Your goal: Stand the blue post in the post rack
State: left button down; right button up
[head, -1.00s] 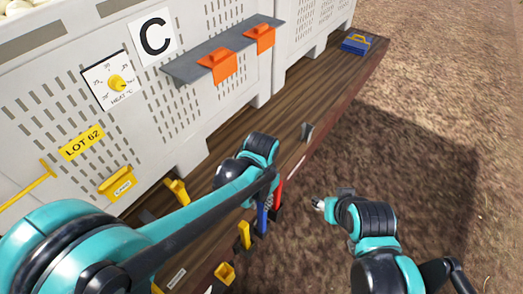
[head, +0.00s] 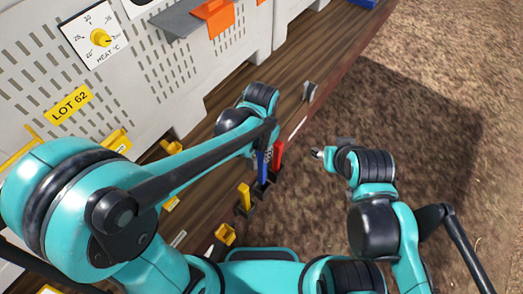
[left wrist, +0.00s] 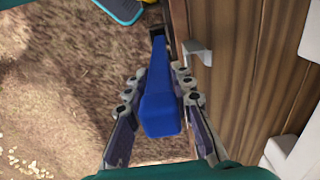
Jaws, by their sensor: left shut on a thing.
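The blue post (head: 262,163) stands roughly upright at the outer edge of the wooden ledge, between a red post (head: 278,153) and a yellow post (head: 244,197). Its lower end is at a dark holder (head: 260,189) of the post rack; I cannot tell if it is seated inside. My left gripper (head: 265,143) is shut on the blue post near its top. In the left wrist view the fingers (left wrist: 160,78) flank the blue post (left wrist: 162,112), whose far end meets a dark part. My right gripper (head: 318,154) hangs out over the ground, away from the rack; its jaws are too small to read.
A grey bracket (head: 309,91) stands on the wooden ledge (head: 290,97) beyond the posts. A pale slotted crate wall with a heat dial (head: 99,37) rises at the left. A yellow holder (head: 225,234) is nearer me. Open ground (head: 440,90) lies right.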

aim_at(261, 172)
pick_arm(q)
jog(key=shift+f, duration=0.15)
jog(key=shift+s+a+f, duration=0.1)
jog(key=shift+s, duration=0.1)
jog(key=shift+f, duration=0.1)
jog(key=shift+w+f, duration=0.1)
jog(key=shift+f, duration=0.25)
jog(key=shift+f+b, duration=0.9)
jog(key=shift+f, duration=0.2)
jog(key=shift+f+b, duration=4.3)
jog(key=shift+f, duration=0.4)
jog(key=c, duration=1.2)
grip_release()
